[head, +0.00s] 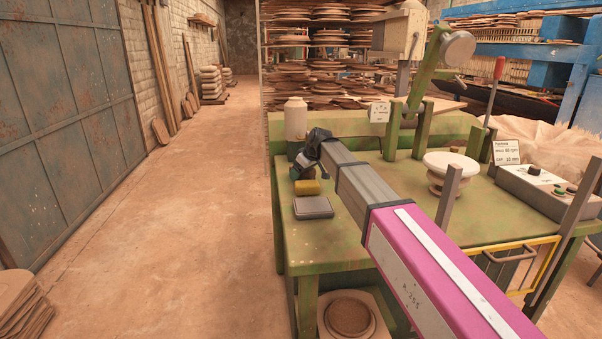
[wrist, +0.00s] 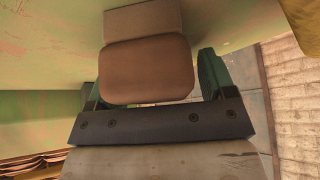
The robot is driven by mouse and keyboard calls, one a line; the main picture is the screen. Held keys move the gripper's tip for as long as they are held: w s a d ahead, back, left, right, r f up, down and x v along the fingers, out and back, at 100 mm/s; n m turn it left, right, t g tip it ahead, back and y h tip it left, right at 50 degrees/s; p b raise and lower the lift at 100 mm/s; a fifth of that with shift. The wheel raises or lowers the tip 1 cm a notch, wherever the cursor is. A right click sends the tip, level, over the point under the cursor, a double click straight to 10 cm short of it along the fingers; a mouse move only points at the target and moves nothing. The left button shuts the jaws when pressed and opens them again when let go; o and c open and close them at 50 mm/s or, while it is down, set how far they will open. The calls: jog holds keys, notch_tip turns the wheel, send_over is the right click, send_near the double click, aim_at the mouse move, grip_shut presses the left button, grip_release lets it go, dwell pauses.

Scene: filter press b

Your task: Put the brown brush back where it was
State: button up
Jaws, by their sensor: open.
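In the wrist view a brown block with rounded corners, which looks like the brown brush (wrist: 148,72), lies between the two dark green fingers of my gripper (wrist: 155,62). A paler brown part shows beyond it. The jaws are open; a narrow gap shows on the right, and contact on the left is unclear. In the head view my gripper (head: 303,165) is low over the far left part of the green table (head: 345,235). The brush cannot be made out there; my gripper and arm may hide it.
A yellow sponge (head: 307,187) and a grey flat box (head: 313,208) are close in front of my gripper. A white bottle (head: 296,118) stands behind it. The green press (head: 425,85) and a round white piece (head: 450,165) are to the right.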

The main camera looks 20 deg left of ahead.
jog(key=v, duration=1.2)
jog(key=shift+s, duration=0.15)
